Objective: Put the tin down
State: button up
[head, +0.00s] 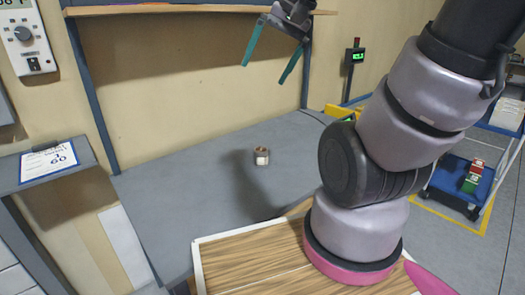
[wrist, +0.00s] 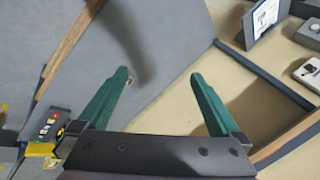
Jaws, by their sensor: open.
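The tin (head: 261,156) is small and round, with a coppery brown top and a pale label. It stands upright on the grey worktop (head: 200,195), apart from anything else. My gripper (head: 267,70) is high above the worktop near the shelf, its two green fingers spread and nothing between them. The open fingers also show in the wrist view (wrist: 160,76). There, only a small brownish bit beside the left fingertip may be the tin; the finger hides the rest.
A wooden shelf edge (head: 170,9) runs above the worktop at the back. A wood-grained surface with a white edge (head: 225,240) is in front. A blue cart (head: 455,178) with red and green items stands at the right. The worktop around the tin is clear.

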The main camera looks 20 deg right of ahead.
jog(key=w+a+f+m+g+y, duration=0.3)
jog(key=w+a+f+m+y, duration=0.15)
jog(key=w+f+y, duration=0.4)
jog(key=m+t+y, duration=0.1)
jog(key=m+t, duration=1)
jog(key=m, duration=0.3)
send_over(266, 153)
jog(key=s+a, duration=0.5)
jog(key=a, duration=0.2)
notch_tip(266, 153, down, 20)
jog(key=d+f+m+t+h, duration=0.1)
jog(key=d+f+m+h, duration=0.1)
jog(key=f+m, duration=0.1)
jog(key=w+d+f+m+t+h, duration=0.1)
jog(key=d+f+m+t+h, duration=0.1)
jog(key=f, duration=0.4)
jog(key=d+f+m+t+h, duration=0.2)
jog(key=d+f+m+h, duration=0.1)
jog(key=d+f+m, duration=0.1)
jog(key=shift+w+f+h, duration=0.15)
jog(key=shift+f+h, duration=0.05)
jog(key=shift+h, duration=0.05)
jog(key=x, duration=1)
jog(key=shift+w, duration=0.3)
jog(key=shift+r, duration=0.1)
jog(key=c, duration=1.5)
